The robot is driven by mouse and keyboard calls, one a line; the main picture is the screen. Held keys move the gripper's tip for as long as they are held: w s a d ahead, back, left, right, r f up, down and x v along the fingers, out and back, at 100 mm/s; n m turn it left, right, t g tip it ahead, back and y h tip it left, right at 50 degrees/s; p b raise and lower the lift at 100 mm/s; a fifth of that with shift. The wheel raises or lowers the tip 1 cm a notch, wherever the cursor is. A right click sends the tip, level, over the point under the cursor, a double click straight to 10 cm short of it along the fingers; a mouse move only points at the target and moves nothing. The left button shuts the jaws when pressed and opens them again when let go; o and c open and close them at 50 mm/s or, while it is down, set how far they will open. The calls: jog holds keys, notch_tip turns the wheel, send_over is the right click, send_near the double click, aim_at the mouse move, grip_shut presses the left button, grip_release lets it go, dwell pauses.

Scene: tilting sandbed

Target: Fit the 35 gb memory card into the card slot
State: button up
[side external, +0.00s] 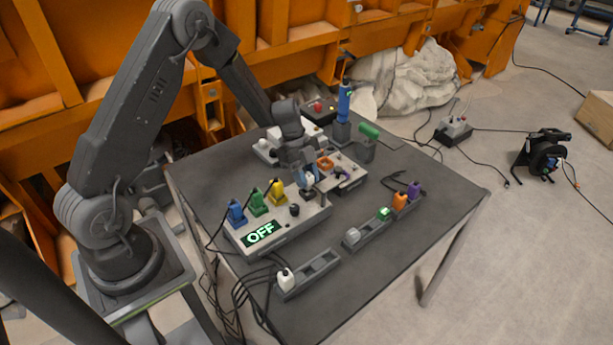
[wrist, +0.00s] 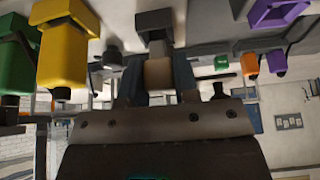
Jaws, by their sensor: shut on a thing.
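My gripper (wrist: 157,82) is shut on a pale cream block (wrist: 158,73), seen between its bluish fingers in the wrist view. No label is readable on the block, so I cannot tell if it is the 35 gb memory card. A dark grey fitting (wrist: 155,20) lies just beyond the block; I cannot tell whether they touch. In the side view my gripper (side external: 308,178) is low over the table, beside the right end of the grey console (side external: 285,240) with the lit OFF display. I cannot make out the card slot for certain.
Blue (side external: 236,213), green (side external: 257,203) and yellow (side external: 277,191) plugs stand on the console, near a black knob (side external: 295,210). A grey holder strip (side external: 368,234) with several coloured pieces lies in front. A tall blue piece (side external: 344,103) and a green cylinder (side external: 369,130) stand behind.

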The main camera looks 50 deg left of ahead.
aim_at(309, 176)
jog(key=shift+f, duration=0.95)
dwell(0.9)
jog(key=shift+r, duration=2.5)
jog(key=shift+f, duration=0.15)
jog(key=shift+f, duration=1.1)
jog(key=shift+f, duration=1.15)
jog(key=o, duration=1.1)
jog(key=shift+c, duration=0.2)
